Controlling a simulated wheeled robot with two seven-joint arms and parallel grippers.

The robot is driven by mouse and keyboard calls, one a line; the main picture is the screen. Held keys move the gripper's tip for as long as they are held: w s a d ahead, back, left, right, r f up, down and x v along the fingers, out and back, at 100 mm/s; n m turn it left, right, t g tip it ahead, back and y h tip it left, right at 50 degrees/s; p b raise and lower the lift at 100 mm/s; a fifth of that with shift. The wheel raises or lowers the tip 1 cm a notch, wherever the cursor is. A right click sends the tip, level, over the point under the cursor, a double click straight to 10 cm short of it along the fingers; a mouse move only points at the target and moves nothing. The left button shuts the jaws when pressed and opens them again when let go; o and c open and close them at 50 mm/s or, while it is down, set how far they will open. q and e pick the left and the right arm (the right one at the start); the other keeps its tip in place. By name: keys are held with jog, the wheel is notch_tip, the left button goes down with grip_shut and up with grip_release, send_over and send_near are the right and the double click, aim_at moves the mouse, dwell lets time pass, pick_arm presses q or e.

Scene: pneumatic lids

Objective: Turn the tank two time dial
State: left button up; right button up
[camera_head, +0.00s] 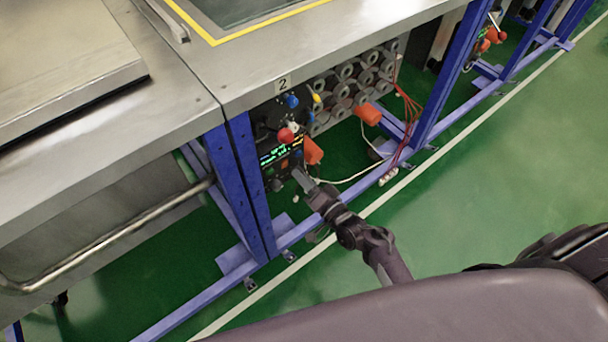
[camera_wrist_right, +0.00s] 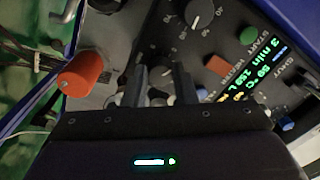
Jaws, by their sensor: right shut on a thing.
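The tank two control panel (camera_head: 270,157) is dark, under the plate marked 2 (camera_head: 283,84). My right gripper (camera_head: 300,177) reaches its lower part. In the right wrist view, the two fingers (camera_wrist_right: 163,82) are shut on a small dial against the panel, mostly hidden between them. I take this to be the time dial; its label and pointer are hidden. Another dial (camera_wrist_right: 193,21) with a numbered scale sits just beyond the fingers. The lit display (camera_wrist_right: 268,66) appears to read 3 min, 59 °C and a litre value. My left gripper is not in view.
An orange-red cylinder (camera_wrist_right: 84,74) sticks out close left of the fingers. A blue frame post (camera_head: 250,190) stands left of the panel. Green floor (camera_head: 480,180) is clear at right.

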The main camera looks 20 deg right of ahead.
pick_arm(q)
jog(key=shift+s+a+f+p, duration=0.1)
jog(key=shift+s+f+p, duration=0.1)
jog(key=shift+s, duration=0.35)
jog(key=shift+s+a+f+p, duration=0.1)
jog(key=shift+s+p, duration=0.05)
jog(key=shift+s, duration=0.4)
pick_arm(e)
jog(key=shift+m, duration=1.2)
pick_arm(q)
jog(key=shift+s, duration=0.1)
pick_arm(e)
jog(key=o, duration=1)
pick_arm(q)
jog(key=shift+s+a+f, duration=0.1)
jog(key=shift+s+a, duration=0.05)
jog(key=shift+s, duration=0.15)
pick_arm(e)
jog(key=v, duration=0.7)
jog(key=shift+s, duration=0.4)
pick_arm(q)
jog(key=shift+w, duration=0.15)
pick_arm(e)
jog(key=shift+d, duration=0.1)
